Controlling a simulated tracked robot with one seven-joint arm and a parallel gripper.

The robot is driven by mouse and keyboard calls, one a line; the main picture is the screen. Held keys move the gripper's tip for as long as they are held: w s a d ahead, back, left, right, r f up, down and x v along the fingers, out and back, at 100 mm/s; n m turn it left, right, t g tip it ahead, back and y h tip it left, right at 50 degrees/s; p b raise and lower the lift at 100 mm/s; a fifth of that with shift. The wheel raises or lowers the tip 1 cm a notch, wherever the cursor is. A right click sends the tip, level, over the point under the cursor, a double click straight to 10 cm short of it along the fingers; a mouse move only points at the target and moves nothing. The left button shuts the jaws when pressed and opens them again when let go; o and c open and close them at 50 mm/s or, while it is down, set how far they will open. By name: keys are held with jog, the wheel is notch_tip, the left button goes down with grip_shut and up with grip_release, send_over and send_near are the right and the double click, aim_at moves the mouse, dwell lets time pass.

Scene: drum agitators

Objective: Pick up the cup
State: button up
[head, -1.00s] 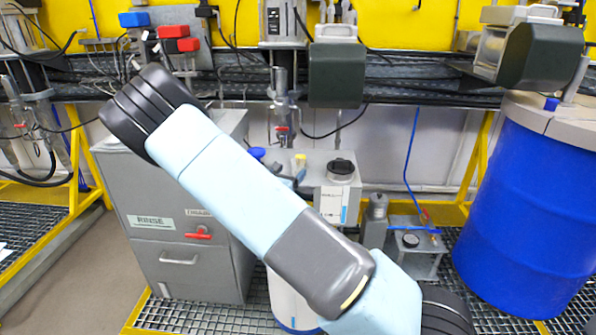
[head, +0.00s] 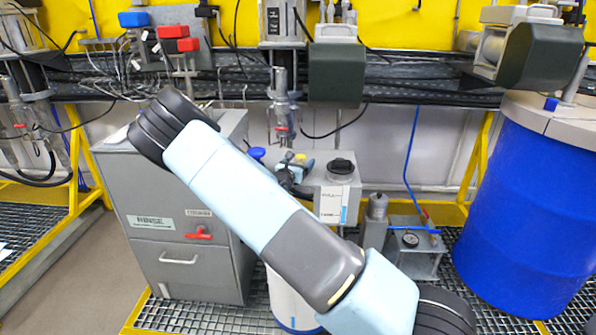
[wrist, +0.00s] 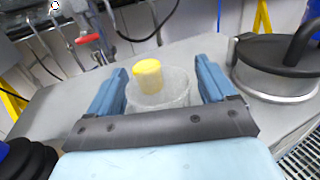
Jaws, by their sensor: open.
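A clear, whitish cup (wrist: 172,92) stands on the grey surface in the wrist view. A yellow round piece (wrist: 148,75) shows at its rim; I cannot tell if it is inside or behind the cup. My gripper (wrist: 162,66) is open, with one blue finger on each side of the cup. Contact is not clear. In the head view my gripper (head: 296,168) is small and partly hidden behind my arm, above the grey box (head: 338,193). The cup cannot be made out there.
A black-lidded metal container (wrist: 275,72) stands close to the right finger; its lid also shows in the head view (head: 341,166). A grey cabinet (head: 190,240) is at left, a blue drum (head: 525,210) at right. A red-handled valve (wrist: 90,40) is behind.

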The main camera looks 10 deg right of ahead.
jog(key=c, duration=1)
